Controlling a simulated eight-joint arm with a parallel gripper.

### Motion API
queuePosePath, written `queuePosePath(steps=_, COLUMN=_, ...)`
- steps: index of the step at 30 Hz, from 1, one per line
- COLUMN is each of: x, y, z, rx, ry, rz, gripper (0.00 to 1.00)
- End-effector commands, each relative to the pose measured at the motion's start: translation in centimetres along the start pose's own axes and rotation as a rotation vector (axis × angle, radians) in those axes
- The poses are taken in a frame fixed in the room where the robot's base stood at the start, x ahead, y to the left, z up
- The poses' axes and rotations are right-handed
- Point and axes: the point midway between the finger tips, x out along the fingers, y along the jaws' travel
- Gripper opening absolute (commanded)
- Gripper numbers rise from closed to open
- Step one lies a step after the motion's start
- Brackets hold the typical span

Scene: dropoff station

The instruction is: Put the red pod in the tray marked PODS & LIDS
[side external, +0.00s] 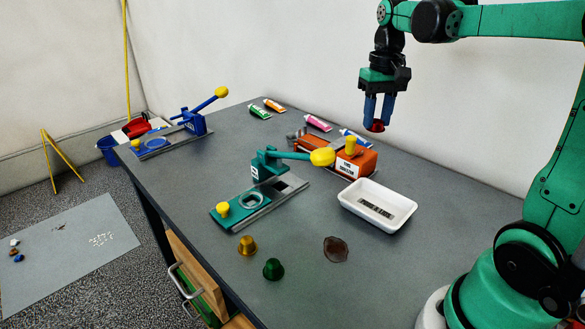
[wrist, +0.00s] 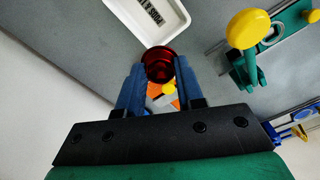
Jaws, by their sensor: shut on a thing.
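The red pod (side external: 377,126) is held between the blue fingers of my gripper (side external: 378,108), high above the far right part of the table. In the wrist view the red pod (wrist: 158,65) sits between the fingertips of my gripper (wrist: 158,74), which is shut on it. A white tray (side external: 402,222) with a dark label stands on the table, lower and nearer the camera than the gripper. The label is too small to read surely in the side view. In the wrist view the tray (wrist: 166,28) lies at the top, just beyond the pod, partly cut off by the frame edge.
An orange box (side external: 362,162) with a yellow knob stands behind the tray. A green lever press (side external: 263,170) with a yellow-knobbed handle is left of it. A gold pod (side external: 247,245), a green pod (side external: 273,269) and a brown stain (side external: 336,249) are in front. A blue press (side external: 193,124) stands far left.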

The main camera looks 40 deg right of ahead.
Motion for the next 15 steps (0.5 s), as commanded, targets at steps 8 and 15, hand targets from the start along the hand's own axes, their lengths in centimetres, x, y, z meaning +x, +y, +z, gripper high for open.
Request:
queuePosePath(steps=8, x=6.6, y=-0.1, z=-0.1, rx=-0.002, ry=0.0, rz=0.0, gripper=0.07)
queuePosePath(steps=15, x=11.7, y=-0.1, z=0.0, rx=-0.002, ry=0.0, rz=0.0, gripper=0.06)
